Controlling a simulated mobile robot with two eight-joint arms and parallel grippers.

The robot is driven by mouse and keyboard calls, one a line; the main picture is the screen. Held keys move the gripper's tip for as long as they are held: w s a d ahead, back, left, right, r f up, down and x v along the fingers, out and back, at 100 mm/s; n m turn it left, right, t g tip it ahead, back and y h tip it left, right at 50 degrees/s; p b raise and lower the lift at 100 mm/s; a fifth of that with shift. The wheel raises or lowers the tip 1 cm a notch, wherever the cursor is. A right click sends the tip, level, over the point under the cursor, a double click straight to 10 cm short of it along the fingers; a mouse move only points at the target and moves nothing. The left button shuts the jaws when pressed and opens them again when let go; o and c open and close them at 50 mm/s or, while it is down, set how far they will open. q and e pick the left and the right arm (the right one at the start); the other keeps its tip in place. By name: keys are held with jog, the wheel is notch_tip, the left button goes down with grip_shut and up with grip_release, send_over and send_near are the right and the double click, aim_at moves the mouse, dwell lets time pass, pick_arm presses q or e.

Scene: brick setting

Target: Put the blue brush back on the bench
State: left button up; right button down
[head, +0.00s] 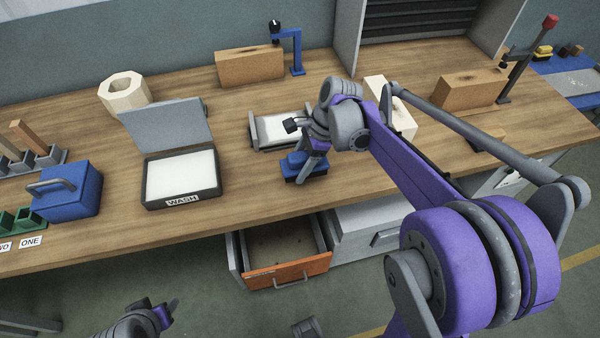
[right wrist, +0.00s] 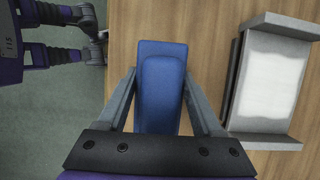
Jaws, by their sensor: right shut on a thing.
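The blue brush (head: 305,167) is at the front edge of the wooden bench (head: 235,220), in front of the grey tray. My right gripper (head: 307,160) is shut on it from above.
The grey tray (head: 256,135) with a white pad stands right behind the brush. An orange-fronted drawer (head: 290,272) hangs open below the bench edge. The WASH box (head: 180,205) with its lid up is to the left. Bare wood lies between them.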

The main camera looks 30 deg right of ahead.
jog(key=shift+f, duration=1.7)
jog(key=shift+f, duration=0.1)
jog(key=shift+c, duration=0.2)
grip_release()
jog(key=v, duration=1.1)
jog(key=shift+r, duration=0.35)
jog(key=shift+s+r, duration=0.1)
jog(key=shift+r, duration=0.05)
jog(key=s+a+f+n+t+h, duration=0.2)
jog(key=s+a+f+n, duration=0.3)
jog(key=n, duration=0.5)
jog(key=s+a+f+n+t+h, duration=0.2)
jog(key=s+a+f+n, duration=0.2)
jog(key=s+n, duration=0.6)
jog(key=shift+s+a+f+n, duration=0.2)
jog(key=shift+a+f+n, duration=0.2)
jog(key=shift+f, duration=0.45)
